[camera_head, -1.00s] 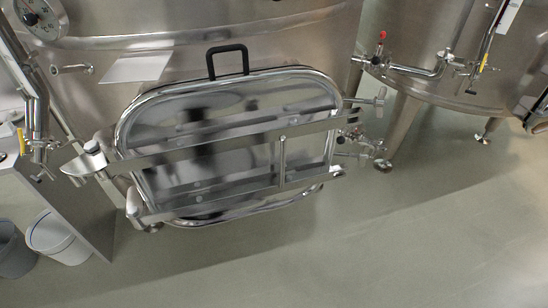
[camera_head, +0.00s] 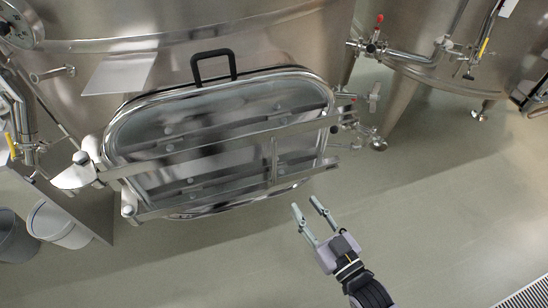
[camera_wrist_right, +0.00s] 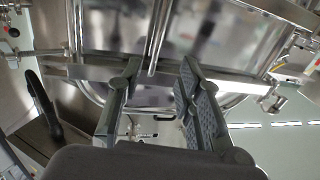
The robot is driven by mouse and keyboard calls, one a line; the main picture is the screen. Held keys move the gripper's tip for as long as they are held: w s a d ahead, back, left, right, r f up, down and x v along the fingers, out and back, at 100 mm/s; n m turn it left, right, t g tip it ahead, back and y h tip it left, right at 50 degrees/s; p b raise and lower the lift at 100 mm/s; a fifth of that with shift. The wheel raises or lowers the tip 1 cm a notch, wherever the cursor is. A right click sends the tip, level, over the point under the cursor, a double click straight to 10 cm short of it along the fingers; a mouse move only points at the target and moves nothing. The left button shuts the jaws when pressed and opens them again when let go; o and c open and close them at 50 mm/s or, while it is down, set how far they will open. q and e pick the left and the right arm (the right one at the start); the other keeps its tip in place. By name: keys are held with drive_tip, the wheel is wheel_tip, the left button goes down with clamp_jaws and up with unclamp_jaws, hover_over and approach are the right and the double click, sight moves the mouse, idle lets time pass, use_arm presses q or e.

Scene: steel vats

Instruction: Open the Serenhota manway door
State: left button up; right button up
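The manway door (camera_head: 215,131) is a rounded steel panel on the front of a steel vat (camera_head: 255,38). Two horizontal bars cross it, with hinge fittings (camera_head: 88,160) at its left. Clamp hardware (camera_head: 374,97) stands by its right edge. I cannot tell whether the door is fully closed or slightly ajar. A black loop handle (camera_head: 213,66) sits at its top edge. My right gripper (camera_head: 306,203) is open and empty, below the door's lower right. In the right wrist view, a vertical steel bar (camera_wrist_right: 157,35) shows beyond its parted fingers (camera_wrist_right: 160,68). My left gripper is out of view.
A second vat (camera_head: 440,75) with pipes and a red-knobbed valve (camera_head: 374,32) stands at the right. Two buckets (camera_head: 60,225) stand at the lower left. The floor (camera_head: 430,200) in front and to the right is clear.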

sight(275, 165)
drive_tip(key=p+x, duration=0.2)
drive_tip(key=x, duration=1.4)
drive_tip(key=shift+w+f, duration=0.1)
drive_tip(key=shift+c, duration=0.3)
clamp_jaws()
